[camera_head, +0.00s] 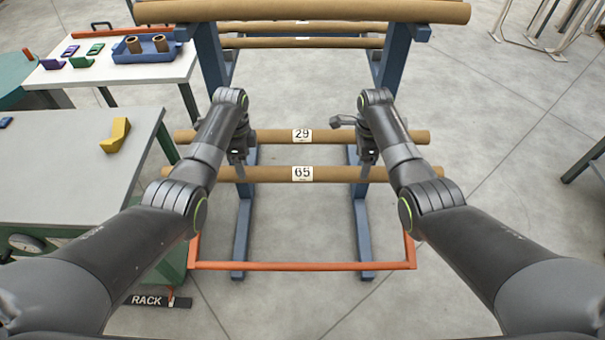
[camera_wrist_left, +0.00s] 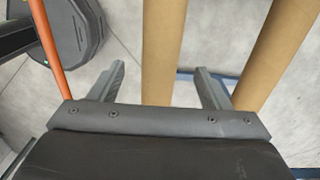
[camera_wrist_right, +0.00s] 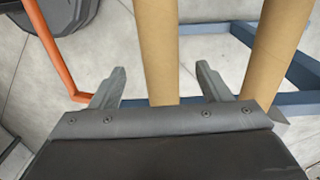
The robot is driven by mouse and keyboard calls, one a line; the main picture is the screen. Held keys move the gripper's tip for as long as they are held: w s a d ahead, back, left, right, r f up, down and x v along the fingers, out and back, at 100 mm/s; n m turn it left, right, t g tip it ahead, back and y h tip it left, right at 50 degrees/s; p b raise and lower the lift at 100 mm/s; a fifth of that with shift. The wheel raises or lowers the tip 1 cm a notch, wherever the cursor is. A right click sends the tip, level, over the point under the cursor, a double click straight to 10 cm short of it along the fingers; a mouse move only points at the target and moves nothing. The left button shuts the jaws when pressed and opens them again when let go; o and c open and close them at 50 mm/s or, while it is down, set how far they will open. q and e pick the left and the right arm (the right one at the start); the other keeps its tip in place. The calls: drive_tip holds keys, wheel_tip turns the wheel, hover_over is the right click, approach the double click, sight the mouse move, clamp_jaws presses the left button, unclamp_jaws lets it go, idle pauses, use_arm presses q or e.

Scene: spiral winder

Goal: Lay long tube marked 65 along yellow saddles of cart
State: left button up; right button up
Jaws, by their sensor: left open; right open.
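The long brown tube marked 65 (camera_head: 275,174) lies level across the front of a blue rack. In the head view, my left gripper (camera_head: 238,163) is over its left part and my right gripper (camera_head: 366,163) over its right part. In the left wrist view the tube (camera_wrist_left: 162,45) runs between the spread fingers with gaps at both sides. In the right wrist view the tube (camera_wrist_right: 156,45) also runs between spread fingers. Both grippers are open; whether they touch the tube is unclear. I see no cart with yellow saddles.
A tube marked 29 (camera_head: 270,136) lies parallel just behind, and more tubes (camera_head: 300,11) lie higher on the rack (camera_head: 243,225). An orange bar (camera_head: 300,266) runs low in front. A grey table (camera_head: 60,180) with a yellow block (camera_head: 115,136) stands left. The right floor is mostly clear.

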sight(246, 170)
use_arm(q)
drive_tip(key=shift+s+f, duration=0.1)
drive_tip(key=shift+f, duration=2.35)
use_arm(e)
drive_tip(key=shift+f, duration=2.45)
use_arm(q)
drive_tip(key=c, duration=1.3)
use_arm(e)
drive_tip(key=c, duration=1.3)
